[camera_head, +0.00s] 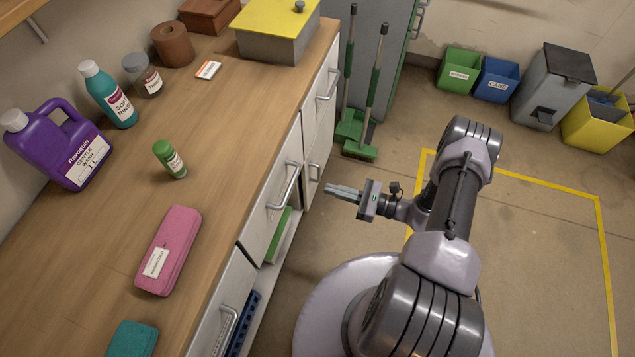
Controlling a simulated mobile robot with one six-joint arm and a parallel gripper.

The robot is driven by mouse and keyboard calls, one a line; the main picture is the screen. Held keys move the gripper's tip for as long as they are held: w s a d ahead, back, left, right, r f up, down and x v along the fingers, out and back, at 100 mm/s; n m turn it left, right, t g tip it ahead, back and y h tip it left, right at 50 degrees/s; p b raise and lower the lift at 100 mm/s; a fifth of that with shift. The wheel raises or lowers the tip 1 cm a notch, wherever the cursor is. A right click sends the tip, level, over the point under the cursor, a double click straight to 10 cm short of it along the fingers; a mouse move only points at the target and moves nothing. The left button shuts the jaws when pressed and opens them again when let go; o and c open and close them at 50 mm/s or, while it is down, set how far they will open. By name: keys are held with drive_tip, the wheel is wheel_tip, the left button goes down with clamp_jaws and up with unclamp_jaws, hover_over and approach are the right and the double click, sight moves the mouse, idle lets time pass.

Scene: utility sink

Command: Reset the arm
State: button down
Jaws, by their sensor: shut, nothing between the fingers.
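My arm is raised over my base and bent, with its links on the right of the middle in the head camera view. My gripper (345,193) points left toward the counter's drawer fronts. Its fingers are together with nothing between them. It hangs in free air in front of the cabinet, apart from the counter edge and the drawer handles.
On the wooden counter (115,215) stand a purple jug (62,147), a teal bottle (108,95), a green-capped bottle (170,160) and a pink case (168,250). A drawer handle (285,187) juts out near my gripper. Brooms (372,90) and bins (497,80) stand behind. Floor at right is clear.

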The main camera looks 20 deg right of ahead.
drive_tip(key=a+r+n+g+h, duration=0.35)
drive_tip(key=r+n+g, duration=0.7)
drive_tip(key=r, duration=1.15)
drive_tip(key=s+a+r+n+t+h, duration=0.2)
drive_tip(key=s+r+n+h, duration=0.2)
drive_tip(key=s+r, duration=0.4)
drive_tip(key=s+a+r+n+t+h, duration=0.2)
drive_tip(key=s+r+n+h, duration=0.3)
drive_tip(key=r, duration=0.5)
drive_tip(key=s+n+t, duration=0.1)
drive_tip(key=s, duration=0.1)
drive_tip(key=shift+s+a+r+t, duration=0.2)
drive_tip(key=shift+s+a+t, duration=0.15)
drive_tip(key=shift+s+a, duration=0.05)
